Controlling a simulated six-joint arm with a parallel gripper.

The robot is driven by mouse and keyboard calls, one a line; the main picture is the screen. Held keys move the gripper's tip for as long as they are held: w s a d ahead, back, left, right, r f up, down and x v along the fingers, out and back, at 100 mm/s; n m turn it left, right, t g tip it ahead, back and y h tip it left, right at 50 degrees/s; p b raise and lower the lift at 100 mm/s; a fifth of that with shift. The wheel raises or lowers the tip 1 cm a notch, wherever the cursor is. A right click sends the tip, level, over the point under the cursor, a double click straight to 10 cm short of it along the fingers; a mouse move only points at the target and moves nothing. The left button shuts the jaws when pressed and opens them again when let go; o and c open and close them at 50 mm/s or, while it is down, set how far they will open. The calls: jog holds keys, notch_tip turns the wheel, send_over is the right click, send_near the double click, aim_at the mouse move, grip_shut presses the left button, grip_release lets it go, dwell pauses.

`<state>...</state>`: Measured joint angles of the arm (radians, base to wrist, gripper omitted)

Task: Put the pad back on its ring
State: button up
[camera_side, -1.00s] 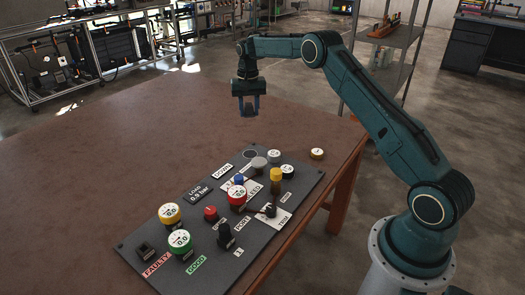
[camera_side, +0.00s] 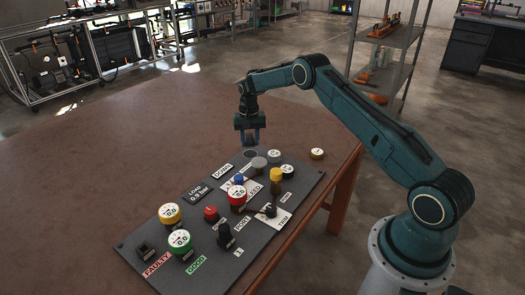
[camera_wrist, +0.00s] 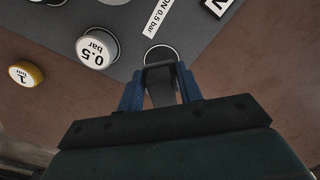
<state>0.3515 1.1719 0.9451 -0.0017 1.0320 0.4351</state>
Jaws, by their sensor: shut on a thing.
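My gripper (camera_side: 249,136) hangs above the far corner of the dark panel, fingers pointing down. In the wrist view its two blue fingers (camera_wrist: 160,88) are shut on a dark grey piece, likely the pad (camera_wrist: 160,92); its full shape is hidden. The ring (camera_side: 250,154), a thin pale circle on the panel, lies just below the fingertips in the side view. In the wrist view the ring (camera_wrist: 161,53) shows just beyond the fingertips, its near part covered by the held piece. The held piece appears apart from the panel; the exact gap cannot be told.
The panel (camera_side: 205,215) carries several knobs, buttons and labels. A white-topped 0.5 bar disc (camera_wrist: 97,47) stands beside the ring, with a grey disc (camera_side: 259,163) near it. A yellow-sided 1 bar disc (camera_side: 316,153) lies on the table off the panel. Brown table (camera_side: 120,140) left is clear.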

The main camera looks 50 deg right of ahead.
aim_at(250, 144)
jog(key=shift+f, duration=2.1)
jog(key=shift+f, duration=0.15)
jog(key=o, duration=1)
jog(key=shift+c, duration=0.2)
notch_tip(250, 144, up, 12)
jog(key=shift+r, duration=0.2)
